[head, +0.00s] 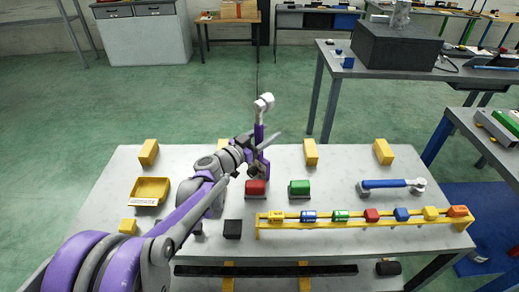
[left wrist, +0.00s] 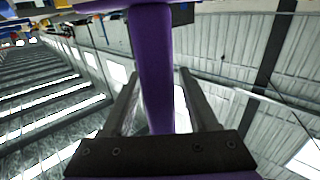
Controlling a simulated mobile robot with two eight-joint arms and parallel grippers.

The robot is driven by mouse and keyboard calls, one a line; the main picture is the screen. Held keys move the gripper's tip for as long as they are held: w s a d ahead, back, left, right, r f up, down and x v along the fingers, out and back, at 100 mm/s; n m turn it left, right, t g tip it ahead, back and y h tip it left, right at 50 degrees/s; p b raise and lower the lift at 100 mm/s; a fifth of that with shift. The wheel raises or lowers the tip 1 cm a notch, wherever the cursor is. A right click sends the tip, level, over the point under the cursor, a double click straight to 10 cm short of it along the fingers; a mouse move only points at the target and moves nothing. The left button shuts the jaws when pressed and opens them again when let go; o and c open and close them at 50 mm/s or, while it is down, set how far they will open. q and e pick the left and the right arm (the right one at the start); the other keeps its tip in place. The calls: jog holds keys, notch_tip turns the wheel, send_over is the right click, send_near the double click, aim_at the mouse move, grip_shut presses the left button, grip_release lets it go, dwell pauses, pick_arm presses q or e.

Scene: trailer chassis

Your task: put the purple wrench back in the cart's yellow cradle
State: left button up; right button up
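The purple wrench (head: 260,131) stands roughly upright in the air above the cart's back edge in the head view, its pale head at the top. My left gripper (head: 262,144) is shut on its handle. In the left wrist view the purple handle (left wrist: 152,60) runs between the two fingers (left wrist: 158,85). The lower end of the wrench is hidden behind the gripper. A yellow tray-like holder (head: 150,191) with a pale label sits on the cart at the left; I cannot tell if it is the cradle. My right gripper is not in view.
A long yellow rack (head: 360,224) with several coloured pieces spans the cart's front right. A blue wrench (head: 388,184) lies at the right. Several yellow blocks (head: 311,151) line the back edge. A grey table (head: 345,68) stands beyond.

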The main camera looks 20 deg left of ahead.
pick_arm(q)
grip_shut()
dwell(1.2)
